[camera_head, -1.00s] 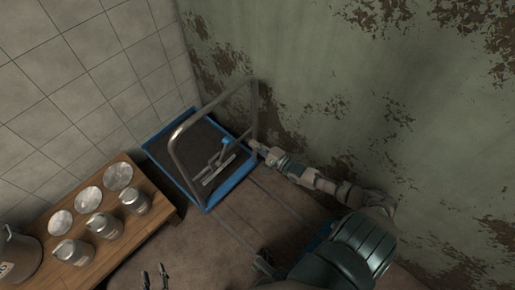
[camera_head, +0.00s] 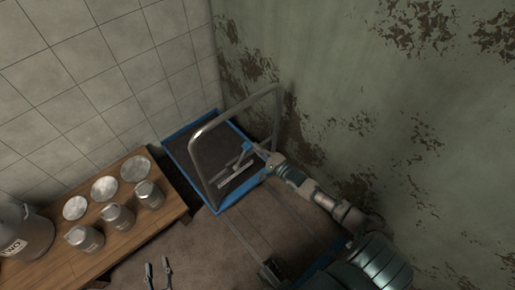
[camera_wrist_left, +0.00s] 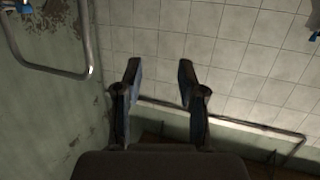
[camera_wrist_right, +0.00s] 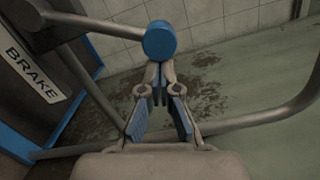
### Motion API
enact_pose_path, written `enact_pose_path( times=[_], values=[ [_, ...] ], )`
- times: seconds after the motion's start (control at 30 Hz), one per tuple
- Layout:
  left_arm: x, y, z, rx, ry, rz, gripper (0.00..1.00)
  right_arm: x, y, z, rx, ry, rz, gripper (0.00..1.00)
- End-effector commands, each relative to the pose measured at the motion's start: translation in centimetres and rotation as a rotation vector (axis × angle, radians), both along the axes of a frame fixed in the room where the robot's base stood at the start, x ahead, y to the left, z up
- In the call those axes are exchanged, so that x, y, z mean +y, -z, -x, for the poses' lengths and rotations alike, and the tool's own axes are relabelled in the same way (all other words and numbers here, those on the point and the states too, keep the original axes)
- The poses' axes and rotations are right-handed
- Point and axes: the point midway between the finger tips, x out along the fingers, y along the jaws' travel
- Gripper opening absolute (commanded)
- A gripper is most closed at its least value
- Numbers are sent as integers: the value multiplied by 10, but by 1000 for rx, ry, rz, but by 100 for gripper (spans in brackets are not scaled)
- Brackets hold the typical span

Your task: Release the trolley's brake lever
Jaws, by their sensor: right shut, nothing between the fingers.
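The trolley (camera_head: 240,197) has a blue-rimmed dark bed and a bent grey handle bar (camera_head: 196,150). The brake lever (camera_wrist_right: 95,24) is a grey rod with a blue knob (camera_wrist_right: 159,41), above a plate reading BRAKE (camera_wrist_right: 33,75). In the head view the knob (camera_head: 247,147) is inside the handle frame. My right gripper (camera_wrist_right: 159,70) is shut and empty, its fingertips just below the knob in its wrist view; I cannot tell if they touch. My left gripper (camera_wrist_left: 160,72) is open and empty, low in the head view (camera_head: 157,264), away from the trolley.
A wooden bench (camera_head: 128,240) on the left bears metal canisters (camera_head: 149,194), round lids (camera_head: 134,168) and a large can (camera_head: 27,233). A tiled wall (camera_head: 90,70) and a peeling green wall (camera_head: 330,70) meet behind the trolley. Brown floor lies between bench and trolley.

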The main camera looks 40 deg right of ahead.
Motion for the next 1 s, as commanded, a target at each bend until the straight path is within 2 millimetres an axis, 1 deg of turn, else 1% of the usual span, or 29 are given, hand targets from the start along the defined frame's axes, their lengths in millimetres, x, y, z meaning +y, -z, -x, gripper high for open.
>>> enact_pose_path(
  times=[0.07, 0.23, 0.37, 0.47, 0.57, 0.6, 0.73, 0.9, 1.0],
  values=[
    [0, -1, 0, 7, 0, -2, 40, 1, -1, 0, -1, 0, 6, 0],
    [4, 15, 8, 125, -2, -38, 40, 5, -8, 0, -6, 0, 43, 0],
    [12, 33, 25, 288, -8, -83, 40, 12, -16, 0, -12, 0, 104, 0],
    [22, 50, 48, 458, -13, -126, 40, 19, -23, 1, -18, 0, 167, 0],
    [34, 65, 77, 636, -20, -170, 40, 26, -28, 1, -24, 1, 235, 0],
    [38, 70, 90, 705, -24, -185, 40, 29, -30, 1, -25, 1, 262, 0],
    [51, 80, 128, 903, -32, -229, 40, 38, -33, 2, -31, 1, 338, 0],
    [65, 82, 174, 1119, -43, -275, 40, 48, -36, 3, -36, 1, 427, 0],
    [62, 106, 165, 1117, -39, -275, 40, 54, -38, 3, -39, 1, 478, 0]
  ],
)
